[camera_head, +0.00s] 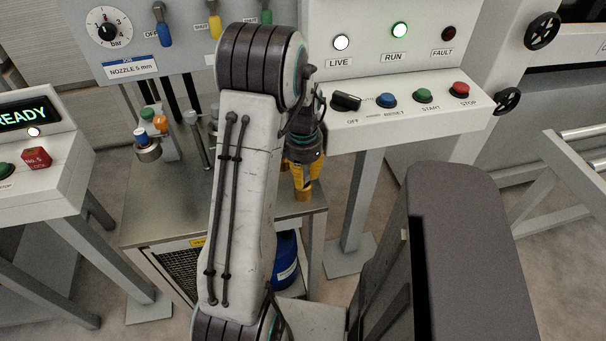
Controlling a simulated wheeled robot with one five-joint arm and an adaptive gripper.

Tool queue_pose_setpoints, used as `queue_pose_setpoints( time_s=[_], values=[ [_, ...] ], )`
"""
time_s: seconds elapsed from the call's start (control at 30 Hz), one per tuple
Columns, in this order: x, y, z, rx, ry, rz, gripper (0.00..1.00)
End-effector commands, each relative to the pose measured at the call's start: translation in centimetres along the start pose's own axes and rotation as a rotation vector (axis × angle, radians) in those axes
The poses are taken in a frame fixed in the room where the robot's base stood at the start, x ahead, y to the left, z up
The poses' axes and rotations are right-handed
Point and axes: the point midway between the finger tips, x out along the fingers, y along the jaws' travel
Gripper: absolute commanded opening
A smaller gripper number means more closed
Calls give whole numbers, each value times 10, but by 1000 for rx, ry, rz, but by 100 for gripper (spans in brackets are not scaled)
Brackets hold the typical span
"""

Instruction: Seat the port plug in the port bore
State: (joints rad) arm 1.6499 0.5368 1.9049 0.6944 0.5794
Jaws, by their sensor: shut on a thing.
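My gripper (304,184) points down over the right side of the steel bench top (170,222), with its yellow fingers close together. It is shut on a small orange-yellow piece at its tips, which I take for the port plug (303,195). The fingers hide most of that piece, and I cannot tell whether its lower end touches anything. I cannot make out the port bore; my arm and gripper cover that part of the bench.
A holder (148,154) with small orange, blue and green-topped pieces stands at the bench's back left. A control box (415,100) with knob and buttons is close right of my gripper. A READY console (45,165) stands left. A blue drum (286,262) sits below the bench.

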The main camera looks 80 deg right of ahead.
Motion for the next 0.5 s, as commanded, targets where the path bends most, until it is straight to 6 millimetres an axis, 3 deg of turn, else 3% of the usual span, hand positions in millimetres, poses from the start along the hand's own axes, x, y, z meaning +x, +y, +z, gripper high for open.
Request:
queue_pose_setpoints(
  time_s=[0.4,0.43,0.5],
  values=[
    [16,0,0,0,0,0,0],
    [16,0,0,0,0,0,28],
    [15,0,0,0,0,0,35]
  ],
)
